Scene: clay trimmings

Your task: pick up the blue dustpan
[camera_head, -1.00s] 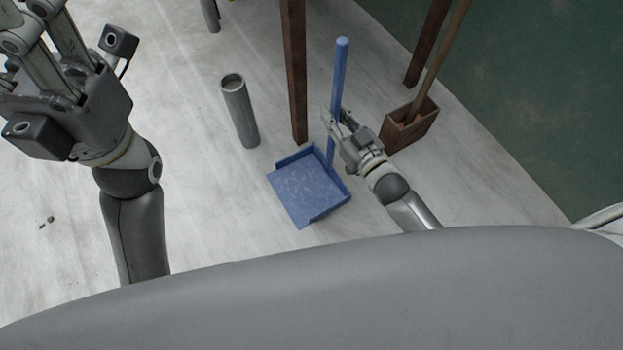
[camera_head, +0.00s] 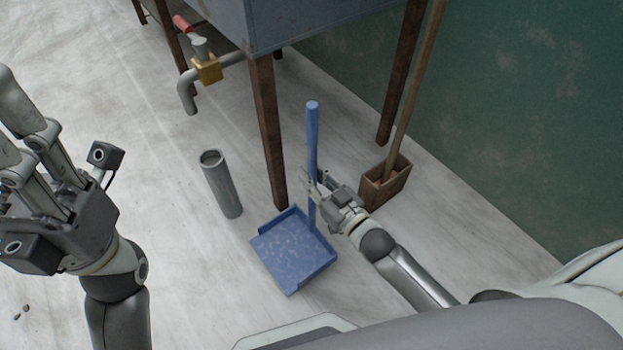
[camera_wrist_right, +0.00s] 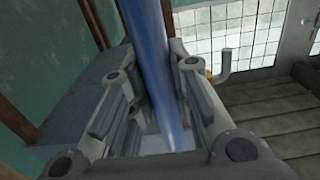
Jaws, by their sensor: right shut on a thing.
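The blue dustpan (camera_head: 293,256) has a flat square pan low over the pale floor and a long upright handle (camera_head: 312,135). I cannot tell whether the pan touches the floor. My right gripper (camera_head: 318,192) is shut on the lower part of the handle. In the right wrist view the blue handle (camera_wrist_right: 155,60) passes between the fingers of the right gripper (camera_wrist_right: 158,105). My left gripper (camera_head: 25,150) is raised at the left, empty, with its fingers apart.
A grey cylinder (camera_head: 221,185) stands left of the dustpan. A wooden box (camera_head: 385,185) with a wooden pole (camera_head: 412,90) stands right of it. Small crumbs (camera_head: 20,312) lie at lower left.

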